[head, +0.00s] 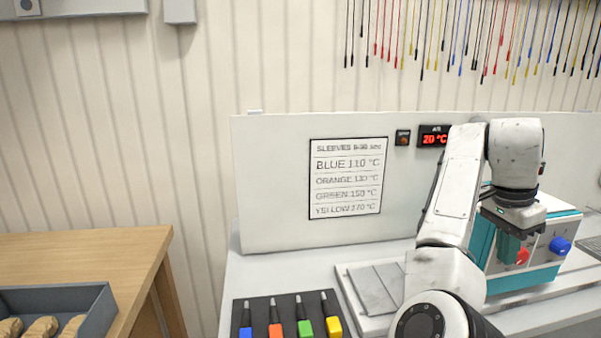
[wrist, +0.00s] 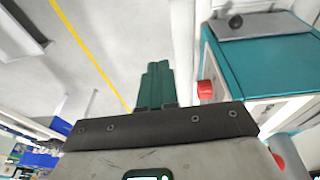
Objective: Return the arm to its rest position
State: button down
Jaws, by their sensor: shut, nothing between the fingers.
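My white arm rises from the lower right of the head view and bends over at an elbow. My gripper (head: 508,250) hangs in front of the teal and white machine with its fingers down. In the wrist view its green fingers (wrist: 155,85) are closed together with nothing between them. The machine's red knob (head: 522,256) is just right of the fingers in the head view. The same red knob (wrist: 206,90) also shows right of them in the wrist view. I cannot tell whether they touch.
The machine (head: 535,275) with a blue knob (head: 560,245) stands on the grey bench. A black holder (head: 262,325) carries blue, orange, green and yellow tools. A sleeve temperature chart (head: 347,178) is on the back panel. A wooden table (head: 90,255) with a grey tray (head: 98,312) stands left.

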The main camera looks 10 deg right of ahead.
jog(key=s+f+n+h, duration=0.1)
jog(key=s+f+n, duration=0.3)
jog(key=s+f, duration=0.55)
jog(key=s+f+n+h, duration=0.1)
jog(key=s+f+n, duration=0.3)
jog(key=f, duration=1.1)
jog(key=s+a+f+n+y, duration=0.1)
jog(key=s+a+f+n, duration=0.2)
jog(key=s+a, duration=0.2)
jog(key=s+a+f+n+y, duration=0.1)
jog(key=s+a+f+n, duration=0.2)
jog(key=s+a, duration=0.3)
jog(key=s+a+f+n+t+y, duration=0.1)
jog(key=s+a+f+n+y, duration=0.1)
jog(key=s+a+f, duration=0.3)
jog(key=s+n, duration=0.1)
jog(key=s, duration=0.3)
jog(key=shift+s+a, duration=0.35)
jog(key=shift+s, duration=0.05)
